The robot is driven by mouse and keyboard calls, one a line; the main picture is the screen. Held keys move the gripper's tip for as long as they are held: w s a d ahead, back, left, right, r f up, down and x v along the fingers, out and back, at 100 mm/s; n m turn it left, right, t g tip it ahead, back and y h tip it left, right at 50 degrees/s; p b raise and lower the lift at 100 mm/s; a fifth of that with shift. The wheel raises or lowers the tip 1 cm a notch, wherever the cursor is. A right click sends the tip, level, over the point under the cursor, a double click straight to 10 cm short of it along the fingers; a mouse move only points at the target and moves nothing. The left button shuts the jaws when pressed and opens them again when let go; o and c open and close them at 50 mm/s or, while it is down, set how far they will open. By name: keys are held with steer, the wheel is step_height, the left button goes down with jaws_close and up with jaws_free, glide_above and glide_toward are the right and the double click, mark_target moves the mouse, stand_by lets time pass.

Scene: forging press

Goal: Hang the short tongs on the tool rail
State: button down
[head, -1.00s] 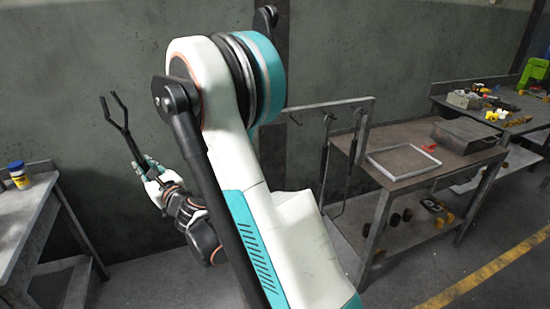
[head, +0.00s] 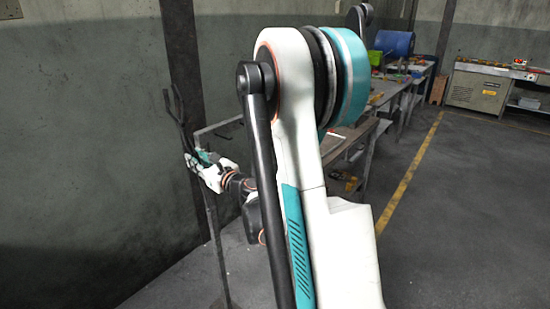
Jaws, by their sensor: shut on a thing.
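The short tongs (head: 181,118) are dark and held upright with their forked end up, at the left in the head view. My gripper (head: 194,158) is small and far off in this view, shut on the lower part of the tongs. The tool rail's grey frame (head: 217,250) shows as a thin post just right of and below my gripper, with a short top bar running right behind my arm. The tongs overlap the near end of the rail in the picture; I cannot tell the distance between them.
A bench (head: 350,137) stands behind my arm, with more benches (head: 412,75) farther back. A blue drum (head: 393,43) and a grey machine cabinet (head: 478,88) stand at the back. The floor right of the yellow line (head: 405,190) is clear. A wall runs along the left.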

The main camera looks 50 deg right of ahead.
steer(key=s+d+y+p, duration=0.1)
steer(key=s+d+p, duration=0.1)
steer(key=s+d, duration=1.5)
steer(key=w, duration=0.8)
steer(key=shift+f+n+g, duration=0.3)
steer(key=shift+n+g, duration=0.1)
steer(key=c, duration=1.8)
jaws_free()
steer(key=shift+o, duration=1.1)
steer(key=shift+o, duration=0.2)
steer(key=shift+o, duration=0.5)
